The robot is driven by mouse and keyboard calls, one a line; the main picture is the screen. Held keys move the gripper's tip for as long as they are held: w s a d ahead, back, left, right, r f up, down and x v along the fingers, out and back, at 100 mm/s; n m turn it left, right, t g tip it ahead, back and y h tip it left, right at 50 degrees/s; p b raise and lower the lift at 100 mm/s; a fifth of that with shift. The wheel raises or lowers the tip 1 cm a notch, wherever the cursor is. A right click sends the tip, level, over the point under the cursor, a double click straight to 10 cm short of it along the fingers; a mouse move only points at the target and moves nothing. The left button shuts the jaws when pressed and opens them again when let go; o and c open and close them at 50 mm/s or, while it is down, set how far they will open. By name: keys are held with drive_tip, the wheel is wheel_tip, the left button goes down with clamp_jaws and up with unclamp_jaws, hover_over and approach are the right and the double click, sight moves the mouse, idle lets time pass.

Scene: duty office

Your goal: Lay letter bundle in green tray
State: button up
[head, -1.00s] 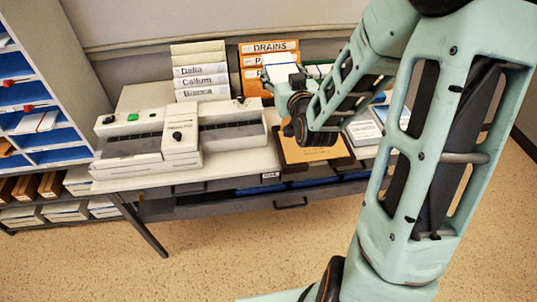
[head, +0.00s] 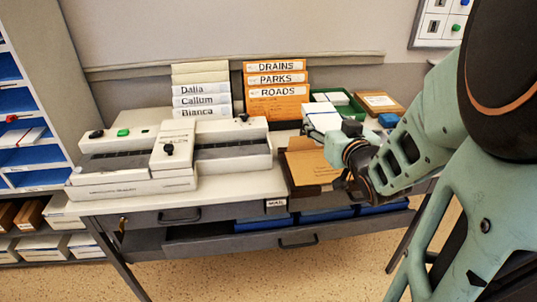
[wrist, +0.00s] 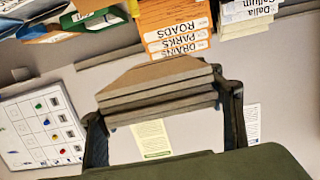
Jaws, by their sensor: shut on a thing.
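The letter bundle (head: 322,117) shows pale in the head view, at the end of my arm. In the wrist view the bundle (wrist: 158,88) is a layered stack seen edge-on between the two dark fingers. My gripper (wrist: 163,108) is shut on it; the gripper also shows in the head view (head: 346,136). The green tray (head: 358,104) stands at the back right of the desk, with white papers inside. The bundle overlaps the tray's near left side in the picture. I cannot tell the height between them. Green also shows at the upper left of the wrist view (wrist: 68,20).
A long grey machine (head: 170,155) fills the desk's left. A blue item (head: 388,120) and a brown box (head: 380,102) are at right.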

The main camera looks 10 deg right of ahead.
drive_tip(key=w+a+f+b, duration=0.8)
drive_tip(key=a+f+b, duration=0.1)
drive_tip(key=f, duration=0.3)
drive_tip(key=shift+a+f+b, duration=0.3)
drive_tip(key=shift+a, duration=0.45)
drive_tip(key=shift+f, duration=0.15)
drive_tip(key=o, duration=1.2)
